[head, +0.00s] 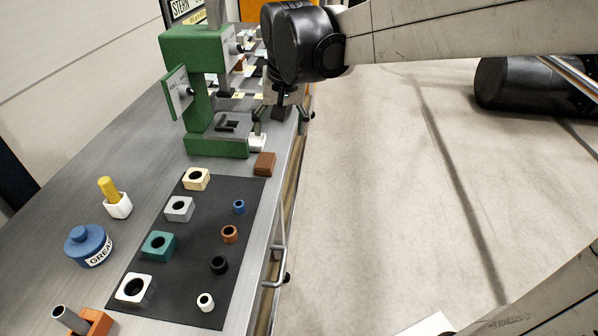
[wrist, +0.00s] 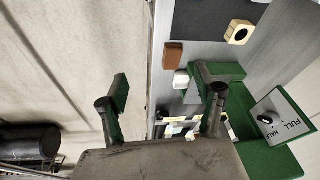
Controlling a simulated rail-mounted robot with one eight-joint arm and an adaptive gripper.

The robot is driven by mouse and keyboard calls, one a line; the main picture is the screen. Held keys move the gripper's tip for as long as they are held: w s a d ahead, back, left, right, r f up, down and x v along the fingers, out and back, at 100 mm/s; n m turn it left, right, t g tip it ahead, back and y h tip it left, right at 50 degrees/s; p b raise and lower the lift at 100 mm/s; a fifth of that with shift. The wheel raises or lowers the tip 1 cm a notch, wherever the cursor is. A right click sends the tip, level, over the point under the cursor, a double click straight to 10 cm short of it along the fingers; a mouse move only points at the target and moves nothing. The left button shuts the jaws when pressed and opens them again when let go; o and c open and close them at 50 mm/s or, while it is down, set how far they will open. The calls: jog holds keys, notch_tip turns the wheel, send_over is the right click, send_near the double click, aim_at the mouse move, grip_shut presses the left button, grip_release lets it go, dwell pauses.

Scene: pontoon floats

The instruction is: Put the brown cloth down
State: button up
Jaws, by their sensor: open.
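The brown cloth (head: 265,164) looks like a small folded block. It lies on the grey bench beside the far right corner of the dark mat, close to the bench's right edge. In the wrist view the cloth (wrist: 173,55) shows above the gap between the fingers, touching neither. My gripper (head: 283,119) is open and empty, above the bench edge just beyond the cloth and right of the green press. Both fingers of my gripper (wrist: 168,93) show spread apart in the wrist view.
A white block (head: 257,142) sits beside the cloth, near the green press (head: 217,147). The dark mat (head: 205,235) holds several bored blocks and small rings. A blue grease pot (head: 88,246) and a yellow-handled tool in a white holder (head: 118,207) stand left. Floor lies right.

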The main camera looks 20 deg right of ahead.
jog(key=s+f+n+t, duration=0.3)
jog(key=s, duration=1.6)
jog(key=shift+s+f+t, duration=0.15)
jog(key=shift+s+t, duration=0.1)
jog(key=shift+t, duration=0.15)
jog(key=o, duration=0.7)
